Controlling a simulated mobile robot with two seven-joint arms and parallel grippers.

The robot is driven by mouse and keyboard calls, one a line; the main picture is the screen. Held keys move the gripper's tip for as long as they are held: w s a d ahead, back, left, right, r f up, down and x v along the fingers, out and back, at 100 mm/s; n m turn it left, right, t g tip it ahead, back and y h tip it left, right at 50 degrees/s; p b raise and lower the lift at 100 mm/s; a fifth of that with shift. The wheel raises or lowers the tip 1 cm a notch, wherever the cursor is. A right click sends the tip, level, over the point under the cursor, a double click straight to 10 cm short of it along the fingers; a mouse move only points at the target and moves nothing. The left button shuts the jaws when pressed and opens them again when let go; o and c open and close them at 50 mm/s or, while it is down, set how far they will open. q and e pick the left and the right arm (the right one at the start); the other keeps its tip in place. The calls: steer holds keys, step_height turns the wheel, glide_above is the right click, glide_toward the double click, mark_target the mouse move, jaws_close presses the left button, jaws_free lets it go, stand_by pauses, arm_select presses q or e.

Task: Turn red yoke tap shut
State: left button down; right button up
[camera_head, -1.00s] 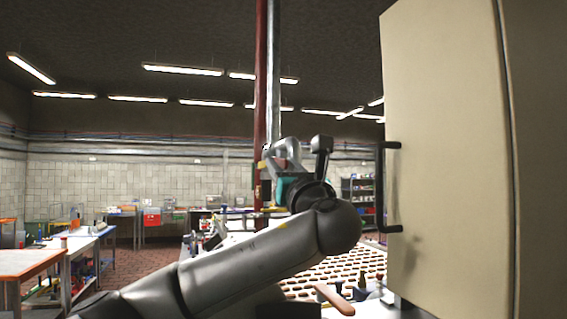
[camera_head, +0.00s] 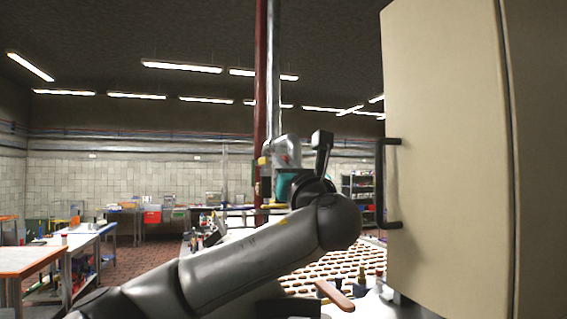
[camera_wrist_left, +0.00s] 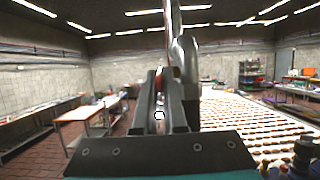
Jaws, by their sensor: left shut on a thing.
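My left gripper (camera_head: 266,162) is raised at the vertical pipes in the middle of the head view, at the end of my grey arm. In the left wrist view its two dark fingers (camera_wrist_left: 160,88) are close together and shut on a thin reddish piece (camera_wrist_left: 159,84), which I take to be the red yoke tap. Most of the tap is hidden by the fingers, so I cannot tell its angle. A pale hex nut (camera_wrist_left: 159,115) shows between the fingers, lower down. My right gripper is not in view.
A dark red pipe (camera_head: 261,80) and a silver pipe (camera_head: 273,80) run up to the ceiling. A large cream cabinet (camera_head: 445,130) with a black handle (camera_head: 381,185) fills the right. A long table with rows of brown rounds (camera_head: 320,268) lies below my arm.

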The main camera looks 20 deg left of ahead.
arm_select(q)
steer(key=shift+r+g+h+p, duration=0.45)
steer(key=shift+g+p, duration=0.25)
steer(key=shift+p, duration=0.25)
steer(key=shift+f, duration=0.1)
steer(key=c, duration=1)
jaws_free()
steer(key=shift+b+v, duration=4.25)
steer(key=shift+v, duration=3.4)
